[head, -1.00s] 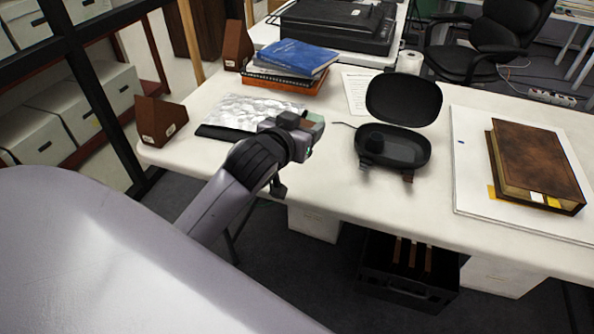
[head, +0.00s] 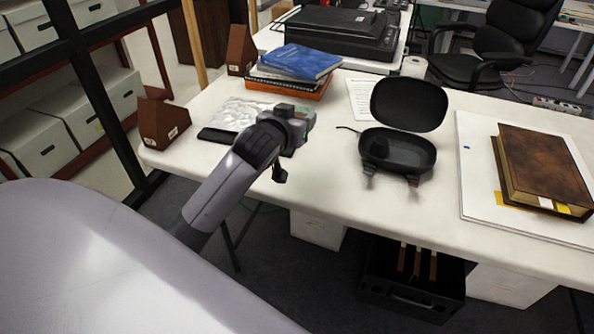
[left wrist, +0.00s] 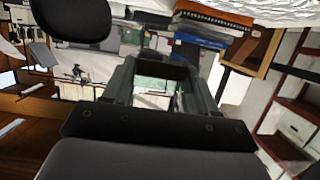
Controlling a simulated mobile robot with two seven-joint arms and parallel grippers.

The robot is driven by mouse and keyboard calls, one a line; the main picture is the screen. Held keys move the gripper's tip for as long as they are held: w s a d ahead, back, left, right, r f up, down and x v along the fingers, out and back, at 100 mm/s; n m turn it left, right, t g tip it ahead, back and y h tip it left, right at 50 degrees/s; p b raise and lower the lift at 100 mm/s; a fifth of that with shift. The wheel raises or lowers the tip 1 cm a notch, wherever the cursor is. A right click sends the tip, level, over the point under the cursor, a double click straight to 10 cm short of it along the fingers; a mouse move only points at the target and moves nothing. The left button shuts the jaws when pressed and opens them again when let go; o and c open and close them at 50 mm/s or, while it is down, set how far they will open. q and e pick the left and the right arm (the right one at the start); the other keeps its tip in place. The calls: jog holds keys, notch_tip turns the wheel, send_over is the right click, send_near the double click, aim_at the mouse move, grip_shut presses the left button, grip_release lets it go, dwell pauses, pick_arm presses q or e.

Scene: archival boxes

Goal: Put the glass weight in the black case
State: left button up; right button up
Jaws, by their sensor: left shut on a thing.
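The black case (head: 398,158) lies open on the white table, its rounded lid (head: 408,104) tilted up at the back. A small dark block sits inside its left part, and two tabs stick out at the front. My left gripper (head: 303,124) is over the table, left of the case and apart from it. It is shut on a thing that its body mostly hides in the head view. In the left wrist view a pale greenish clear patch, likely the glass weight (left wrist: 152,86), shows between the fingers. My right gripper is not in view.
A brown book (head: 543,170) rests on a white board (head: 480,190) at right. The front of the table between gripper and case is clear.

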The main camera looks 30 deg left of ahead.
aim_at(296, 177)
pick_arm(q)
notch_tip(296, 177, down, 15)
jog(key=shift+r+b, duration=0.1)
jog(key=shift+b, duration=1)
jog(key=shift+f, duration=0.25)
jog(key=o, duration=1.2)
